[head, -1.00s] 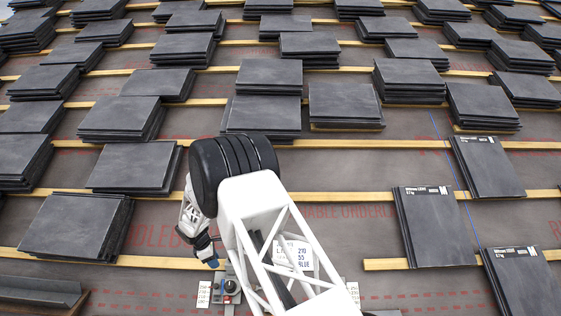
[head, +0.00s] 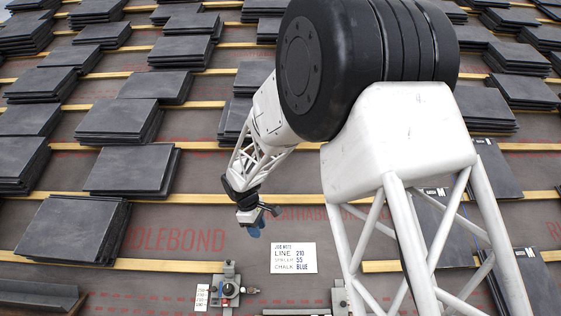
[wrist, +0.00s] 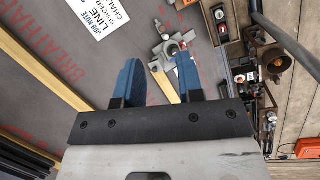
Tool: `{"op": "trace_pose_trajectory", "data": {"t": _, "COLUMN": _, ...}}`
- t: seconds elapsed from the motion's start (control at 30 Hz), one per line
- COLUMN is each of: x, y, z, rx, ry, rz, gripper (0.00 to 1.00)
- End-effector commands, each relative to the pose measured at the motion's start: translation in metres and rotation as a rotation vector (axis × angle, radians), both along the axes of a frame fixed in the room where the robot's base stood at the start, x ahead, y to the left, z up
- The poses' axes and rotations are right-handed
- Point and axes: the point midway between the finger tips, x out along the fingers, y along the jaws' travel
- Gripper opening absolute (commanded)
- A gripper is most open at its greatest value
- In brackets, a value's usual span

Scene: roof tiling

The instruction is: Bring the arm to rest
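My gripper (head: 254,230) hangs from my raised arm near the lower middle of the head view, above the grey roof underlay. In the wrist view its two blue fingers (wrist: 159,80) stand apart with nothing held between them. A metal clamp-like device with a dark knob (head: 230,289) sits below and left of the gripper in the head view. It also shows beyond the fingertips in the wrist view (wrist: 170,47). My arm hides part of the right side of the roof in the head view.
Stacks of dark slates (head: 130,168) cover the roof at left and back. Timber battens (head: 160,264) cross the underlay. A white job note (head: 293,257) lies right of the device. In the wrist view, tools and an orange box (wrist: 308,148) sit along the right over wooden boards.

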Motion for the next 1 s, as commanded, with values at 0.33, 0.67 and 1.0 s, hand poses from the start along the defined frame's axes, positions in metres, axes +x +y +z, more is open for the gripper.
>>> {"op": "trace_pose_trajectory", "data": {"t": 0.33, "x": -0.060, "y": -0.064, "z": 0.061, "rx": 0.059, "ry": -0.047, "rz": -0.188, "gripper": 0.35}}
{"op": "trace_pose_trajectory", "data": {"t": 0.67, "x": -0.125, "y": -0.118, "z": 0.105, "rx": 0.117, "ry": -0.087, "rz": -0.368, "gripper": 0.35}}
{"op": "trace_pose_trajectory", "data": {"t": 1.0, "x": -0.199, "y": -0.165, "z": 0.136, "rx": 0.176, "ry": -0.127, "rz": -0.551, "gripper": 0.35}}
